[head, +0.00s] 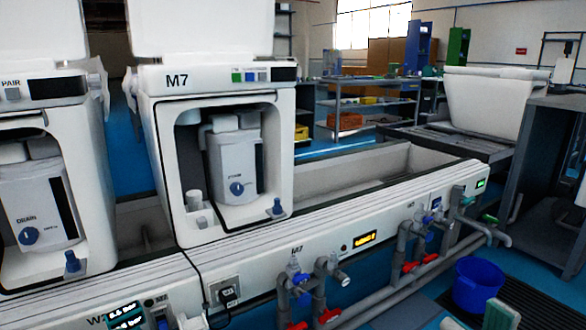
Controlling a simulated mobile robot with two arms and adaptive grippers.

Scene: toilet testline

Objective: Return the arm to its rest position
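Neither of my arms nor either gripper can be made out in the head view. The test unit marked M7 (218,78) stands upright on the long white testline bench (385,222). Its front recess holds a grey-white canister with a blue knob (237,188). A second, similar unit (40,88) stands at the left, cut off by the picture edge, with a canister marked DRAIN (40,208).
Grey pipes with red-handled valves (330,315) stick out along the bench front. A blue bucket (478,285) stands on the floor at the lower right. A dark cabinet (545,165) is at the right. Shelving (370,82) stands behind. Blue floor (540,262) shows at the right.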

